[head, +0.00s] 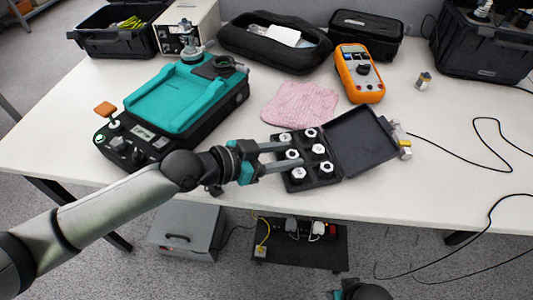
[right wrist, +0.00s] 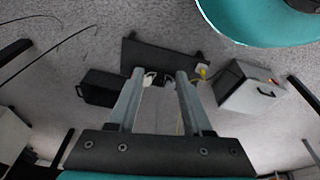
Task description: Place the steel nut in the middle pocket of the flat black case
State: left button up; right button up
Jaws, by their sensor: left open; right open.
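The flat black case (head: 310,181) lies open near the table's front edge, its lid (head: 362,140) folded out to the right. Several steel nuts with pale tops sit in its pockets in two columns. One steel nut (head: 292,154) shows in the middle of the left column, between the fingertips of my left gripper (head: 296,153). That gripper is open and reaches over the case from the left; I cannot tell whether its fingers touch the nut. My right gripper (right wrist: 160,74) is open and empty in the right wrist view, pointing toward the floor.
A teal-topped machine (head: 180,95) stands left of the case. A pink cloth (head: 300,104), an orange multimeter (head: 359,74) and an open black pouch (head: 275,43) lie behind. A small yellow-and-white item (head: 403,148) touches or nearly touches the lid. Black cable runs across the right side.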

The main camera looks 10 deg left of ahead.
pick_arm(q)
jog(key=shift+s+a+f+p, duration=0.1)
jog(key=shift+s+a+p, duration=0.25)
jog(key=shift+a+p, duration=0.15)
jog(key=v, duration=0.2)
jog(key=p+v, duration=0.1)
jog(key=v, duration=0.5)
jog(key=shift+r, duration=0.4)
jog(key=shift+v, duration=1.3)
pick_arm(e)
jog(key=shift+s+d+f, duration=0.3)
jog(key=shift+s+f, duration=0.05)
jog(key=shift+f, duration=0.5)
jog(key=shift+s+d+f, duration=0.25)
jog(key=shift+s+f, duration=0.1)
jog(key=shift+f, duration=0.45)
jog(key=shift+s+d+f, duration=0.3)
jog(key=shift+s+f, duration=0.05)
jog(key=shift+f, duration=0.5)
pick_arm(q)
jog(key=shift+r, duration=0.1)
